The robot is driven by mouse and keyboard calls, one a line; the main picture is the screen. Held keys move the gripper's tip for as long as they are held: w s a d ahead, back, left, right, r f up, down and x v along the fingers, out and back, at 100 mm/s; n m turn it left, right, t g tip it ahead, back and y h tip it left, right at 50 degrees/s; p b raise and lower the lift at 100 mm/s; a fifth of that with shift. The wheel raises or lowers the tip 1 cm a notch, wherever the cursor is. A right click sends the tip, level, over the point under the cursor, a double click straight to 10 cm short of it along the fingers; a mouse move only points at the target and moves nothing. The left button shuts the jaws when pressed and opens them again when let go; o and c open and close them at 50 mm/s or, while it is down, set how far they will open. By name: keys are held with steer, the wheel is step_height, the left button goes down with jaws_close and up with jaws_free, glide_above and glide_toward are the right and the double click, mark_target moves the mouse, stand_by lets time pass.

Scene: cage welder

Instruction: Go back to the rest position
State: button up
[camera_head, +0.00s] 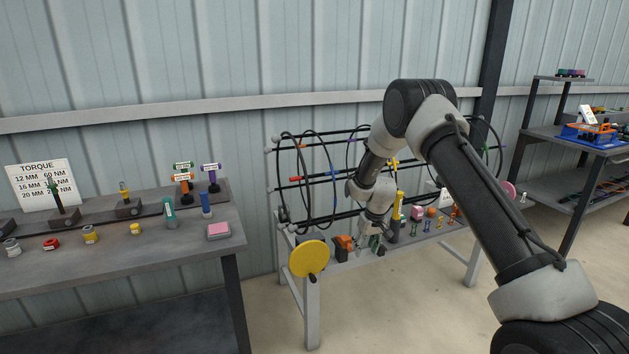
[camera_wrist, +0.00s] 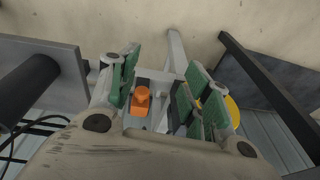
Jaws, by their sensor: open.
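My gripper (camera_head: 371,241) reaches down over the left end of the cage bench in the head view. In the wrist view my gripper (camera_wrist: 157,95) shows its two green-padded fingers spread apart with nothing held between them. An orange item (camera_wrist: 140,101) appears beyond the gap between the fingers. In the head view an orange and dark tool (camera_head: 343,243) stands on the bench just left of my gripper. I cannot tell whether the fingers touch anything. My arm stretches from the lower right across the cage.
A wire cage (camera_head: 320,178) with black rings stands behind my gripper. A yellow disc (camera_head: 309,259) is at the bench's left end; it also shows in the wrist view (camera_wrist: 232,111). A grey table (camera_head: 120,262) with tools stands left, shelves (camera_head: 540,178) right.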

steer(key=s+d+r+m+t, duration=0.1)
steer(key=s+d+r, duration=0.3)
steer(key=s+r, duration=0.9)
steer(key=s+d+r+m, duration=0.1)
steer(key=s+d+r, duration=0.3)
steer(key=s+r, duration=0.9)
steer(key=s+d+r+t+h, duration=0.1)
steer(key=s+d+r, duration=0.3)
steer(key=s+r, duration=0.9)
steer(key=shift+s+d+m+t, duration=0.3)
steer(key=shift+s+d+m, duration=0.1)
steer(key=shift+s, duration=2.85)
